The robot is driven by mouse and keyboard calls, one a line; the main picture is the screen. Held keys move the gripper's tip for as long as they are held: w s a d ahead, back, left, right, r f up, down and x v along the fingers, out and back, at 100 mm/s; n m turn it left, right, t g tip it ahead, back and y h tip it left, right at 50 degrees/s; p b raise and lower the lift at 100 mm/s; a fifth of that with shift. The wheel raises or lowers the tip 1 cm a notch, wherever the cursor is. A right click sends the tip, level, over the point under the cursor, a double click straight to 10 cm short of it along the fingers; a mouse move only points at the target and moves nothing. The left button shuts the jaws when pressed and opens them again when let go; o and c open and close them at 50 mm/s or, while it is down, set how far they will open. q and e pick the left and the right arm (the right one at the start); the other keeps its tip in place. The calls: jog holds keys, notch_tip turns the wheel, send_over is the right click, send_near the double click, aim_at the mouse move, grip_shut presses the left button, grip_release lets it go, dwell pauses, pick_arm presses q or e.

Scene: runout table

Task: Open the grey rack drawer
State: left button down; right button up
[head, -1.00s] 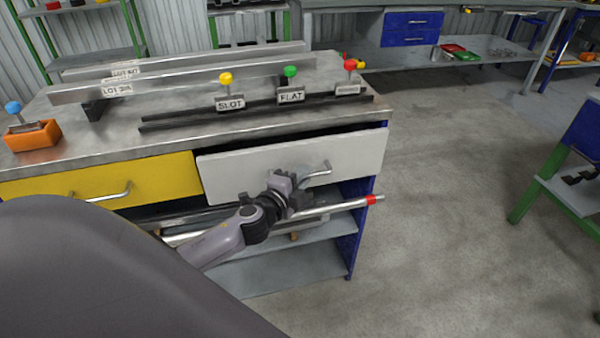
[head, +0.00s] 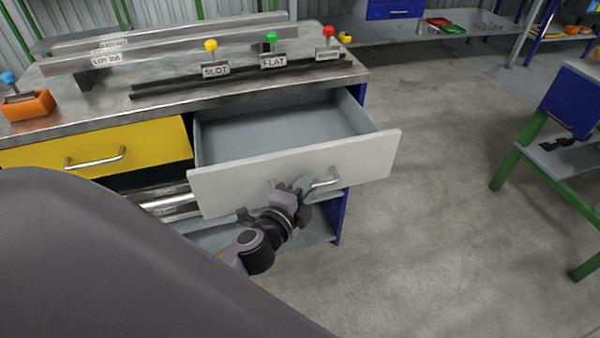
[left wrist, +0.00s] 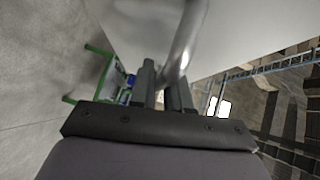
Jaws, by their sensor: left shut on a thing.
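The grey rack drawer (head: 300,170) stands pulled well out of the bench, and its inside shows empty in the head view. Its metal bar handle (head: 326,181) is on the front panel. My left gripper (head: 303,187) is shut on the handle. In the left wrist view the two fingers (left wrist: 161,88) sit either side of the curved handle (left wrist: 184,45), against the pale drawer front (left wrist: 130,30). My right gripper is not in view.
A shut yellow drawer (head: 95,147) with its own handle is to the left. The bench top (head: 180,98) carries metal bars, labelled blocks with coloured knobs and an orange block (head: 28,105). Open concrete floor (head: 430,230) lies to the right; a green-legged stand (head: 540,150) is at the far right.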

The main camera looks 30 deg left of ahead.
pick_arm(q)
jog(key=shift+s+d, duration=0.9)
jog(key=shift+d, duration=0.05)
jog(key=c, duration=1.2)
grip_release()
jog(key=shift+s+d+r+b, duration=0.1)
jog(key=shift+s+r+b, duration=0.1)
jog(key=shift+s, duration=1)
jog(key=shift+s+d+r+b, duration=0.1)
jog(key=shift+s+r+b, duration=0.1)
jog(key=shift+s, duration=0.95)
jog(key=shift+s+d+r+b, duration=0.1)
jog(key=shift+s+b, duration=0.1)
jog(key=shift+s, duration=1)
